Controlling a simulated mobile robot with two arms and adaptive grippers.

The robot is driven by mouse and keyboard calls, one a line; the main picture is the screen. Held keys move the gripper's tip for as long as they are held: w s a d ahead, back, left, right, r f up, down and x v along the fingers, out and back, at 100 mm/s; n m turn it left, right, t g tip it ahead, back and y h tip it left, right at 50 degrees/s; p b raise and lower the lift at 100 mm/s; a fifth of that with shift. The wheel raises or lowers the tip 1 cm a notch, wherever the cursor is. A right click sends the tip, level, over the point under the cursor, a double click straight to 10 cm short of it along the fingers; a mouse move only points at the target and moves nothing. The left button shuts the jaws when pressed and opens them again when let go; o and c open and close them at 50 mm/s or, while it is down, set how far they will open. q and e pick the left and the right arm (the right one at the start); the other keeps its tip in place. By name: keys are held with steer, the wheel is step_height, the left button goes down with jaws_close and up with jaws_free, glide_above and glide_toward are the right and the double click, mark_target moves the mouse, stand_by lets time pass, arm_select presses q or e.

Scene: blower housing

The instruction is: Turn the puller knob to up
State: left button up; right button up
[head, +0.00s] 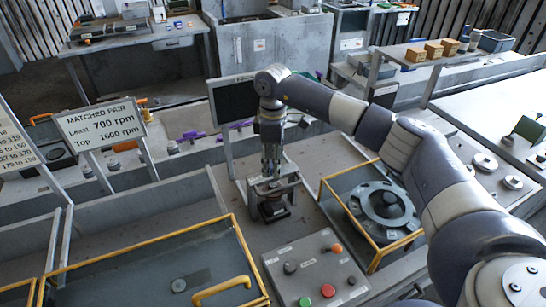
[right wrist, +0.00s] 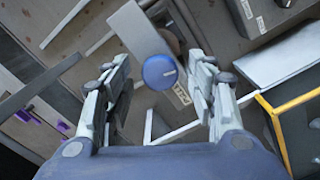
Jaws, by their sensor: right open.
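The puller knob (right wrist: 160,72) is a round blue cap with a short white line, seen between my fingers in the right wrist view. The line points toward the right of that picture. A small printed label (right wrist: 181,93) lies beside it. My right gripper (right wrist: 158,62) is open, with one finger on each side of the knob and visible gaps to both. In the head view my right gripper (head: 271,165) points down over the dark puller unit (head: 272,203); the knob is not clear there. My left gripper is not in view.
A control panel (head: 316,262) with knobs and green and red buttons sits in front of the puller. A yellow-framed bin (head: 372,205) with a round housing stands to the right, a yellow-edged cover (head: 160,270) to the left. A dark monitor (head: 234,101) stands behind.

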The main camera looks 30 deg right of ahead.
steer(key=shift+f, duration=0.1)
steer(key=shift+c, duration=0.2)
steer(key=c, duration=1)
